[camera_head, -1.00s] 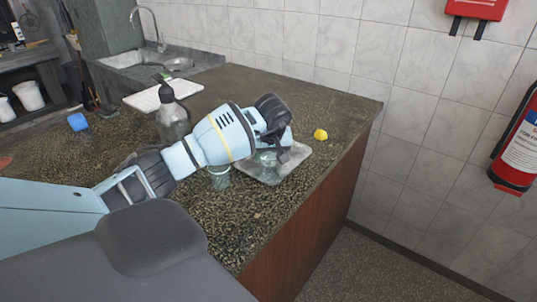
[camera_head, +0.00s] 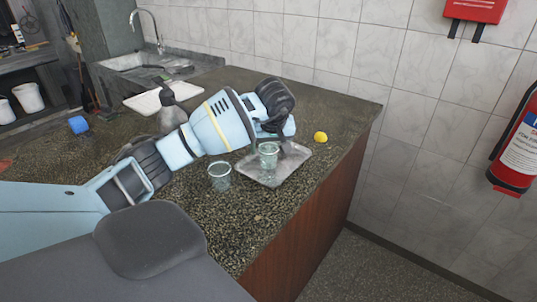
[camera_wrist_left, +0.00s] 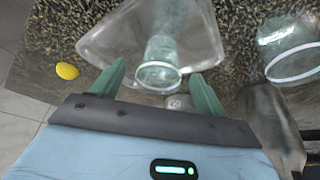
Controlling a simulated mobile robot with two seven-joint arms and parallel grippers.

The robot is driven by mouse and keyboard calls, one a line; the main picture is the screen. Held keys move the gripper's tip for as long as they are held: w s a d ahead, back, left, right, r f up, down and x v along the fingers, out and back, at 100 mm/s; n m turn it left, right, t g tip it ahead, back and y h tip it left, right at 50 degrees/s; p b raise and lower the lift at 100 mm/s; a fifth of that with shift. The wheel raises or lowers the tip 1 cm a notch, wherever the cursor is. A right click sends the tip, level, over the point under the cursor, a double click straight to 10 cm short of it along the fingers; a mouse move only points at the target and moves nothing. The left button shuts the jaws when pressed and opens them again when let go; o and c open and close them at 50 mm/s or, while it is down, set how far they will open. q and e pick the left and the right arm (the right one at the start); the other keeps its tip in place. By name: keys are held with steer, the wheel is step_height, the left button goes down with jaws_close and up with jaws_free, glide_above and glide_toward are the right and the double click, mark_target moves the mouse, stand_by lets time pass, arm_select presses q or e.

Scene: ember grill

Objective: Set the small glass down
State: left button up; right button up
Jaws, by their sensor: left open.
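The small glass (camera_head: 268,158), clear with a pale green tint, stands upright on the grey tray (camera_head: 258,178) near the counter's right edge. In the left wrist view the small glass (camera_wrist_left: 160,60) shows between my finger tips, with its rim towards the camera and bare gaps on both sides. My left gripper (camera_wrist_left: 158,72) is open, its green fingers apart and not closed on the glass. In the head view the dark wrist partly covers the fingers. A second, wider glass (camera_head: 220,178) stands on the counter left of the tray. My right gripper is not in view.
A yellow lemon (camera_head: 320,137) lies right of the tray. A grey bottle (camera_head: 170,108) stands behind my left arm, near a white board (camera_head: 150,98). The counter's right edge drops off close to the tray. The front counter is clear.

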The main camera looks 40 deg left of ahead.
arm_select(q)
steer(key=v, duration=0.6)
steer(key=shift+s+r, duration=0.1)
